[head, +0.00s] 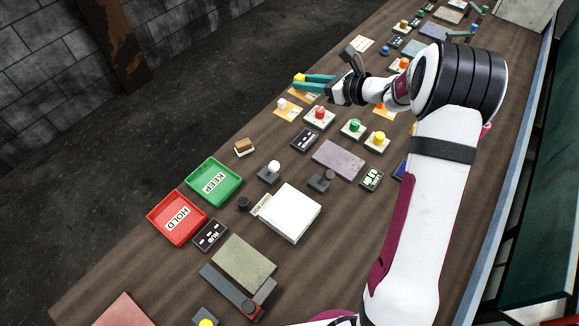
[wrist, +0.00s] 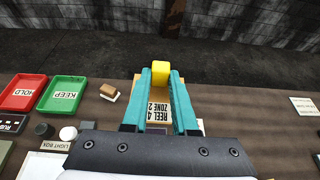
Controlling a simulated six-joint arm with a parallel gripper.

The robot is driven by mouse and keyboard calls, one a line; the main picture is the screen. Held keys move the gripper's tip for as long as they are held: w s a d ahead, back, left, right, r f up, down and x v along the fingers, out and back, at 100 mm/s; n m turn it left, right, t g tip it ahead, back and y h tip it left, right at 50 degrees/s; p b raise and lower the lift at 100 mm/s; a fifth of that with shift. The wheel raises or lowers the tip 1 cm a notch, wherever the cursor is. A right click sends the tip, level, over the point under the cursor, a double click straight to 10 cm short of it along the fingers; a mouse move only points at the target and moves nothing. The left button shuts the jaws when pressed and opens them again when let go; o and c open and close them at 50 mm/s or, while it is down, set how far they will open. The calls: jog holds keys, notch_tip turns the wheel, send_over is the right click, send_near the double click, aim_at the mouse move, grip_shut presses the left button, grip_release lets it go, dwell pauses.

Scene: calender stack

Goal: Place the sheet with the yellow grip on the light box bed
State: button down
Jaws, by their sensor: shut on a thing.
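My gripper (head: 302,81) has teal fingers and is shut on the yellow grip (head: 299,77), near the table's far left edge. In the wrist view the yellow grip (wrist: 160,77) sits between the fingertips. An orange sheet (head: 304,95) shows partly below the fingers in the head view; the fingers hide part of it, and I cannot tell whether it is clear of the table. The light box (head: 291,214) is a white, flat-topped block at the middle of the table with nothing on its bed. Its label (wrist: 65,146) reads LIGHT BOX in the wrist view.
Red (head: 319,116), green (head: 352,128) and yellow (head: 378,139) buttons stand nearer the light box. A green KEEP tray (head: 214,181) and a red HOLD tray (head: 178,217) lie to its left.

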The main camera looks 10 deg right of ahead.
jog(key=s+a+r+m+t+h, duration=0.1)
jog(key=s+r+m+h, duration=0.1)
jog(key=s+r, duration=0.45)
jog(key=s+a+r+m+t+h, duration=0.1)
jog(key=s+r, duration=0.3)
jog(key=r, duration=0.6)
jog(key=n+g+y, duration=0.3)
send_over(290, 210)
jog(key=f, duration=2.9)
jog(key=shift+w, duration=0.2)
jog(key=shift+s+f+t, duration=0.15)
jog(key=shift+f+t, duration=0.15)
jog(key=shift+f, duration=1.4)
jog(key=shift+f, duration=0.1)
jog(key=c, duration=0.7)
grip_release()
